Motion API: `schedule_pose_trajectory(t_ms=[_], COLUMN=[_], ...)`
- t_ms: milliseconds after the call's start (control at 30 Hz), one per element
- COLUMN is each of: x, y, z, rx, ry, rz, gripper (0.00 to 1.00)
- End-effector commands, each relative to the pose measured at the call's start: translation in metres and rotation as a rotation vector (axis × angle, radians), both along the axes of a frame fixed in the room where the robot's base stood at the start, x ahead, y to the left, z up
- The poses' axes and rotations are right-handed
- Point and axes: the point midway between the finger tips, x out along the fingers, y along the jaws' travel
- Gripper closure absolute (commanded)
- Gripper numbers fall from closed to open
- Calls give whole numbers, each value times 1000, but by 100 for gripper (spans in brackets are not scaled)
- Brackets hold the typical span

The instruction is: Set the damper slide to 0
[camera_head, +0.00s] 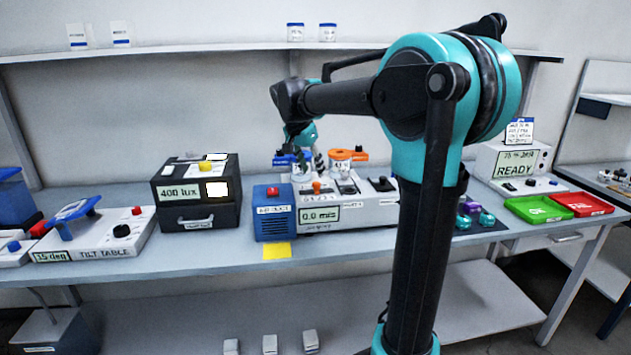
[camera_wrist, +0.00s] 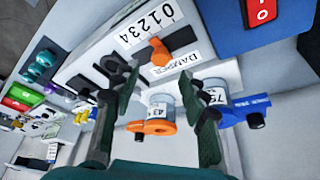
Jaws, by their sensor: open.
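The damper slide's orange knob (camera_wrist: 160,52) sits in a dark slot beside a white scale (camera_wrist: 143,28) marked 0 to 4, above a DAMPER label. Dark slot shows on the knob's right, toward the 0 end; its exact reading is unclear, around the middle. In the head view the orange knob (camera_head: 317,187) is on the white flow box (camera_head: 360,211), whose display reads 0.0 m/s. My gripper (camera_wrist: 160,98) is open and empty, its fingers apart on either side below the knob, not touching it. It shows in the head view (camera_head: 306,160) above the box.
An orange-clamped vial (camera_wrist: 158,118) and a blue-clamped vial (camera_wrist: 215,98) stand close to my fingers. A blue box (camera_head: 273,212) with a red button adjoins the flow box. The 400 lux box (camera_head: 196,191) stands left. A shelf (camera_head: 200,50) runs behind.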

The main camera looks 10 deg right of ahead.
Motion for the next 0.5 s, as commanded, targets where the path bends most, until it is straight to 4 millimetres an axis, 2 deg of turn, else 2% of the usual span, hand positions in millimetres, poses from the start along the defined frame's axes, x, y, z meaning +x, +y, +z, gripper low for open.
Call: schedule_pose_trajectory(t_ms=[200, 500], x=[10, 15], y=[-10, -16], z=[-34, -53], rx=[1, 1], ry=[1, 1], rz=[0, 0], gripper=[57, 57])
